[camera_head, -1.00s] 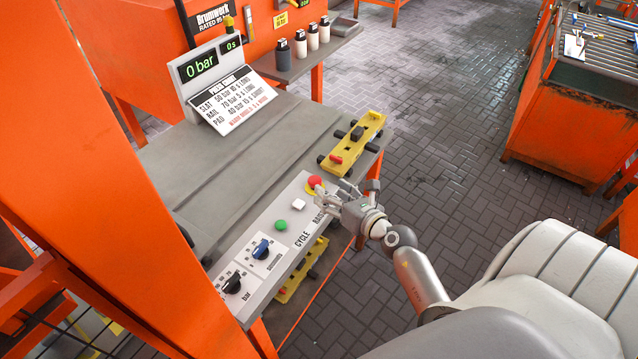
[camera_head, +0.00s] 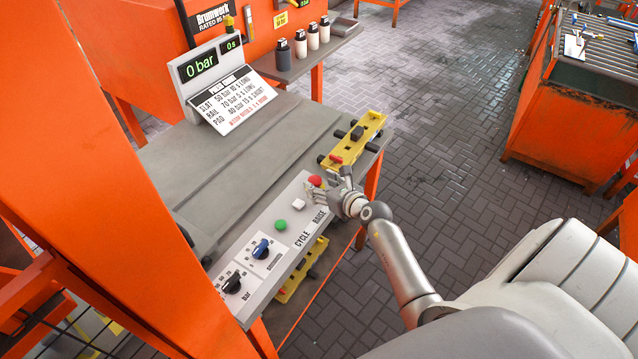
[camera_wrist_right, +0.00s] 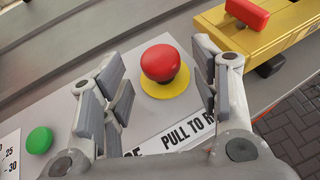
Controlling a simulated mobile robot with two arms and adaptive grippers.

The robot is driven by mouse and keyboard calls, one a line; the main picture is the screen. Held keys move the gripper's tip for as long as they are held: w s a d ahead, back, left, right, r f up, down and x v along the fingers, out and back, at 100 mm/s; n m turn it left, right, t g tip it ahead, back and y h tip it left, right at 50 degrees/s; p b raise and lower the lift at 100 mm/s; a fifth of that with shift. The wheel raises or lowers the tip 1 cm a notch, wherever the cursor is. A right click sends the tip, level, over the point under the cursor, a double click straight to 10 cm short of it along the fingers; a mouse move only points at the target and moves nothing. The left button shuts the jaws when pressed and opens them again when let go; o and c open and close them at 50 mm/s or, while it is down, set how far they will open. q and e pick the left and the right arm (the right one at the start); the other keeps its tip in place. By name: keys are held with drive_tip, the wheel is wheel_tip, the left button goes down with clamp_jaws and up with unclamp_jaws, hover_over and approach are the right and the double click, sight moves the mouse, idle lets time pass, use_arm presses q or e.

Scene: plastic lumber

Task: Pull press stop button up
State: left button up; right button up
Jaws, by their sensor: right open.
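The red stop button (camera_head: 314,181) is a mushroom head on the far right end of the press's control panel. In the right wrist view the red stop button (camera_wrist_right: 161,64) stands on a yellow round base, beside a label reading "PULL TO R...". My right gripper (camera_head: 330,190) is at the button in the head view. In the wrist view my right gripper (camera_wrist_right: 165,90) is open, with its fingers on either side of the button and gaps between them and it. I cannot tell its exact height over the button. My left gripper is not in view.
A white button (camera_head: 299,203), a green button (camera_head: 281,225), a blue knob (camera_head: 261,248) and a black knob (camera_head: 232,284) line the panel. A yellow fixture with a red handle (camera_head: 374,126) lies just beyond the button. The grey press bed (camera_head: 225,160) is clear.

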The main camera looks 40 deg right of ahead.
drive_tip(key=shift+x, duration=0.85)
drive_tip(key=shift+c, duration=0.5)
